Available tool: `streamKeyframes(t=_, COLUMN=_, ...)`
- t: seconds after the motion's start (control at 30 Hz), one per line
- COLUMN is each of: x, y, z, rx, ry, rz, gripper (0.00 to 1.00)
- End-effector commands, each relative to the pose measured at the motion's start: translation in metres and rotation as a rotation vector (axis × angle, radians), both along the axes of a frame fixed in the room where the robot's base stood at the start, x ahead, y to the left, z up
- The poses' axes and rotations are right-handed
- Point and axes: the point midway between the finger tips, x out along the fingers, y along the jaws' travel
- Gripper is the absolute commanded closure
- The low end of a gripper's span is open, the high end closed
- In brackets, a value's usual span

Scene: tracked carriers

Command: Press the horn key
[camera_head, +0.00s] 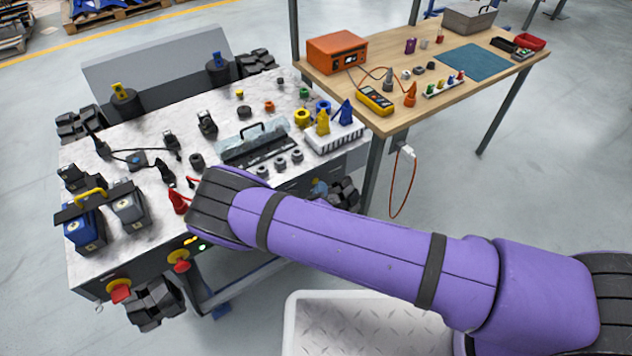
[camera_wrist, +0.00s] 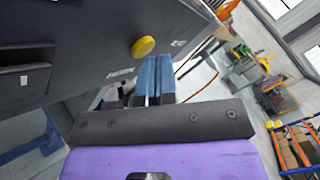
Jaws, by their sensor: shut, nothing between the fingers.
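A round yellow key (camera_wrist: 143,47) stands out from a dark panel (camera_wrist: 95,40) in the wrist view. It is the likely horn key, but I cannot read the small labels near it. My gripper (camera_wrist: 157,62) is shut and empty, its two blue fingers side by side. The fingertips appear just below and right of the yellow key in the picture; I cannot tell whether they touch it. In the head view, my purple arm covers much of the carrier's front, and a small blue patch with yellow beside it shows past the arm; I cannot identify it surely.
The tracked carrier's light top (camera_head: 135,181) holds cables, connectors and several small parts. Its front has red knobs (camera_head: 181,266) on yellow bases and a green light (camera_head: 202,246). A wooden workbench (camera_head: 455,93) with tools stands at the back right. Open floor (camera_head: 545,170) lies right.

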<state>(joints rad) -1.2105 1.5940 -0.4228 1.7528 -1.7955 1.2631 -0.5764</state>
Motion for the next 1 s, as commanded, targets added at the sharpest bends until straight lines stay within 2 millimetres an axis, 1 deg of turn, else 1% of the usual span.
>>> streamKeyframes(t=0.57, x=0.002, y=0.002, z=0.000, rx=0.001, ry=0.000, rz=0.000, gripper=1.00)
streamKeyframes(t=1.0, x=-0.011, y=-0.007, z=0.000, rx=0.000, ry=0.000, rz=0.000, gripper=1.00)
